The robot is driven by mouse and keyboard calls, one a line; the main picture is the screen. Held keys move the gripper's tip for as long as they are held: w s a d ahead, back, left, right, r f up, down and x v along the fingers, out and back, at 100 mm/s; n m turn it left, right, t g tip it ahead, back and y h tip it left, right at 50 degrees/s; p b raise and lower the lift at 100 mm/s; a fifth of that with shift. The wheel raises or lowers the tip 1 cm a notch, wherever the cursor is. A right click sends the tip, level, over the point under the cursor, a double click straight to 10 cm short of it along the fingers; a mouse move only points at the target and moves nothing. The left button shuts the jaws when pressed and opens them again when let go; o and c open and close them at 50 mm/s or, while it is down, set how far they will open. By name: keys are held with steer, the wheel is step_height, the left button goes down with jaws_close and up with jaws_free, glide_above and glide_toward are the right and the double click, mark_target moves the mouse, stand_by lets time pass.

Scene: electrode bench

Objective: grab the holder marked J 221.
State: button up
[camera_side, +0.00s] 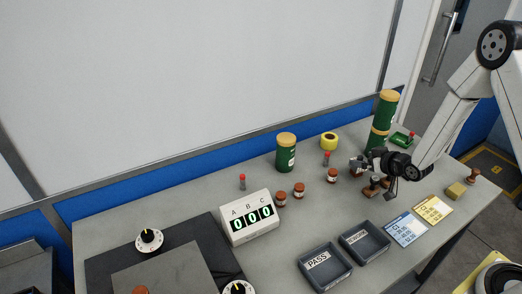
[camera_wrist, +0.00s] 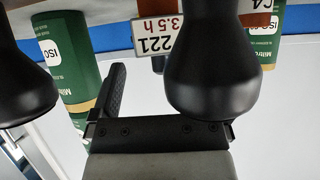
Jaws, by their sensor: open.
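A white label reading "221" and "3.5 h" (camera_wrist: 155,38) shows at the top of the wrist view. Its left part is cut by the view or hidden, so I cannot read a letter. It sits on a reddish-brown holder whose body is mostly hidden behind a large dark rounded shape (camera_wrist: 208,65). Another holder, with a label ending in "C4" (camera_wrist: 258,6), is at the top right. My gripper (camera_side: 361,172) is open by small brown holders (camera_side: 370,189) in the side view, whose labels are unreadable there. In the wrist view one finger (camera_wrist: 112,92) shows; the other is hidden.
Green canisters (camera_side: 286,155) (camera_side: 387,108) stand along the back of the bench. Several brown jars (camera_side: 299,191) and red-capped vials (camera_side: 242,182) stand mid-bench. The PASS tray (camera_side: 325,271), a second tray (camera_side: 365,242) and blue and yellow cards (camera_side: 406,230) lie in front.

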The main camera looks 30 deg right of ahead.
steer(key=shift+x, duration=1.05)
jaws_close()
